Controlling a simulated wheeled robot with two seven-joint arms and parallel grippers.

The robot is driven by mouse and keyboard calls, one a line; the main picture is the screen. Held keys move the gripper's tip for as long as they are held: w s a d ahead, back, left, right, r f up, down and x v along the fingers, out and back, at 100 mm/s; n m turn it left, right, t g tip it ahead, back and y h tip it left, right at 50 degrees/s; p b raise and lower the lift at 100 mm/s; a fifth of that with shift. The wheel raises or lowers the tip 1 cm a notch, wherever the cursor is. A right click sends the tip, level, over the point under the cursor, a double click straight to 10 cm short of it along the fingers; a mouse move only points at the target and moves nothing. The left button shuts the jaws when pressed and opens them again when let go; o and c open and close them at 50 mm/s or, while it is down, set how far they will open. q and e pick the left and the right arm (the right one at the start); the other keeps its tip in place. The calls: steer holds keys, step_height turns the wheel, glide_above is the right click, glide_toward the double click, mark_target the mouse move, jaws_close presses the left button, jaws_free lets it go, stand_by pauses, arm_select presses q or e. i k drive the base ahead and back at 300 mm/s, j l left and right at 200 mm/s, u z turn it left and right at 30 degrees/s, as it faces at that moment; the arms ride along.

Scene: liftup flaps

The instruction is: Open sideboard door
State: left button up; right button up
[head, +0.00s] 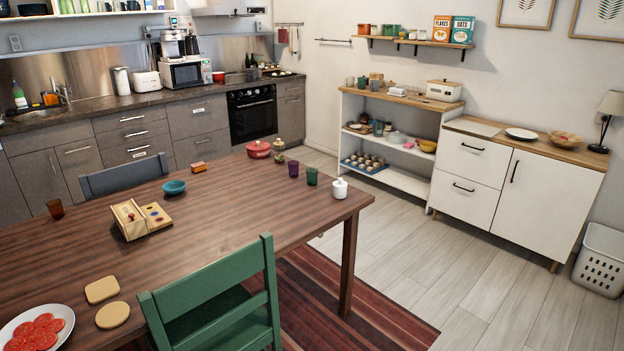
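The white sideboard (478,188) with a wooden top stands against the wall at the right in the head view. Its door (546,204) is on the right side, looks closed, and has a dark vertical handle (514,172) near its left edge. Two white drawers with dark handles sit to the left of the door and look closed. Neither of my grippers is in view, and nothing of my arms shows near the sideboard.
A wooden table (231,209) with dishes and small items fills the left foreground, with a green chair (222,310) at its front. A white basket (600,258) stands right of the sideboard. The floor (478,285) before the sideboard is clear.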

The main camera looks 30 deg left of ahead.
mark_target(545, 202)
steer(key=z, duration=0.2)
steer(key=i, duration=5.1)
steer(key=z, duration=0.25)
